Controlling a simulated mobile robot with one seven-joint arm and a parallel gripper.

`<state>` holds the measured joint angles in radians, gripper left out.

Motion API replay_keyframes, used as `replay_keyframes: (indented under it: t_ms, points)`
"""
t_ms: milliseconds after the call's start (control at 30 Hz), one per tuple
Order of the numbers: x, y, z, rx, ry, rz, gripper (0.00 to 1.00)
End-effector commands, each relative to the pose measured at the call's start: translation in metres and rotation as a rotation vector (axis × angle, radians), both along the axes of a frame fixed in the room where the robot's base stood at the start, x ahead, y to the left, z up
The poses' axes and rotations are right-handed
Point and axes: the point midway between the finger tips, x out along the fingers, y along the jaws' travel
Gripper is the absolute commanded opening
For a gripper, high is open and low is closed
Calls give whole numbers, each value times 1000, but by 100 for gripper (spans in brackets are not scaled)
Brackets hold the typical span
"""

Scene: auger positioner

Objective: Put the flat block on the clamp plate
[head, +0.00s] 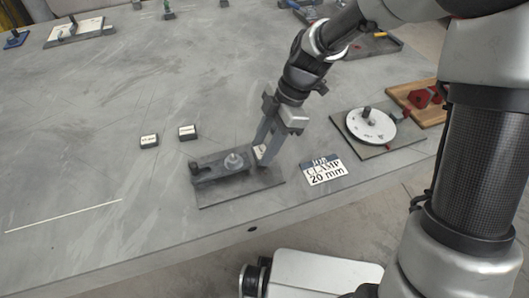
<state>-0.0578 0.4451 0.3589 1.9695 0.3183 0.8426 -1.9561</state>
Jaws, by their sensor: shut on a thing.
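The clamp plate (270,179) is a dark rectangular plate near the front edge of the grey table. It carries a dark clamp bar with a round metal knob. My gripper (266,151) points down at the plate's back right side.
Two small dark blocks with white labels (149,140) (188,132) lie left of the plate. A white round dial on a plate (370,125) stands farther right. The table's left middle is clear.

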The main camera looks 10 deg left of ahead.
Motion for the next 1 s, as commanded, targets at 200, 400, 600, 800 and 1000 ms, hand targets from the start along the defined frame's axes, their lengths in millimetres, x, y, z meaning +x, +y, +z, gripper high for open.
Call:
replay_keyframes:
  t_ms: [200,400,600,800,1000]
  points:
    - [0,1,-24,1,1,0,7]
    - [0,0,-24,0,0,-1,7]
    - [0,0,-26,0,0,-1,54]
    - [0,0,-26,0,0,-1,57]
    - [1,0,-20,0,0,-1,57]
